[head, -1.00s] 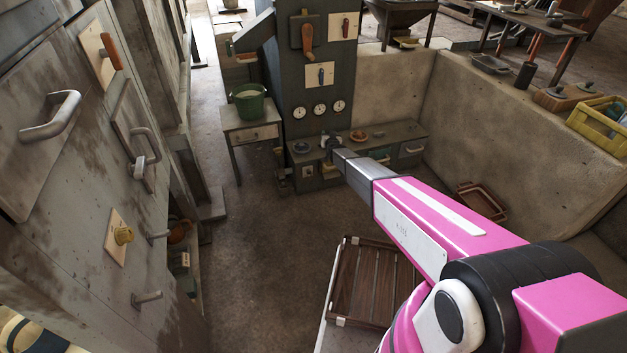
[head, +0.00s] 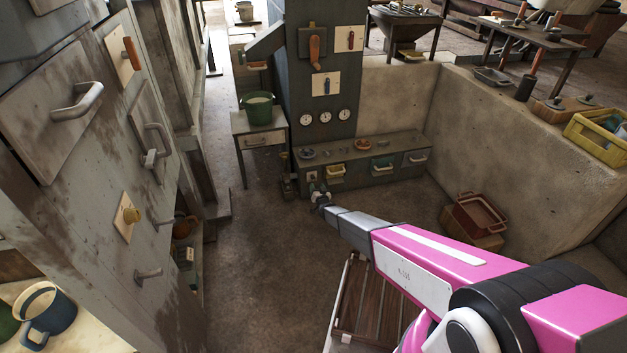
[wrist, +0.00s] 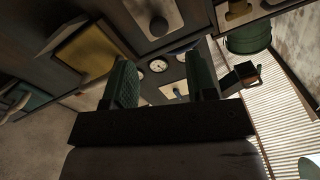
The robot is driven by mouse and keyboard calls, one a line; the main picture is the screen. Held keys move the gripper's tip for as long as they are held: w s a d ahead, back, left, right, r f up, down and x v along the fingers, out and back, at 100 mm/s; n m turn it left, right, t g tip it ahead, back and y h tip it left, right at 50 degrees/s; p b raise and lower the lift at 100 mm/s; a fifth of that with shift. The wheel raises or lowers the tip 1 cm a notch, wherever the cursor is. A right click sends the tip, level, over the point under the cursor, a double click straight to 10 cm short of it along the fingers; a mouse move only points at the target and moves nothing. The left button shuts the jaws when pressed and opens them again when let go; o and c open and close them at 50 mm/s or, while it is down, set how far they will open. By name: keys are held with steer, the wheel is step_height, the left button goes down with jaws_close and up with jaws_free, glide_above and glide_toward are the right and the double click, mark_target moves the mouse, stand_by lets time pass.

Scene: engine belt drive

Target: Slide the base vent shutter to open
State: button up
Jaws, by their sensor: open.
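A small pale plate (head: 311,176) on the left end of the grey base unit looks like the base vent shutter; my gripper partly covers it in the head view. In the wrist view, a pale plate with a dark round knob (wrist: 158,22), probably the same one, lies past the fingertips. My gripper (head: 317,190) is low in front of this end of the unit. In the wrist view its two green-padded fingers (wrist: 163,68) are apart with nothing held between them. I cannot tell how far the shutter is slid.
A yellow drawer (head: 335,172) is just right of the plate. A side table (head: 258,140) with a green bucket (head: 258,109) stands to the left. A slatted wooden crate (head: 368,300) lies below my arm. The floor (head: 250,260) in front is clear.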

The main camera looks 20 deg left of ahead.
mark_target(313, 178)
steer(key=x, duration=0.8)
steer(key=shift+w, duration=0.1)
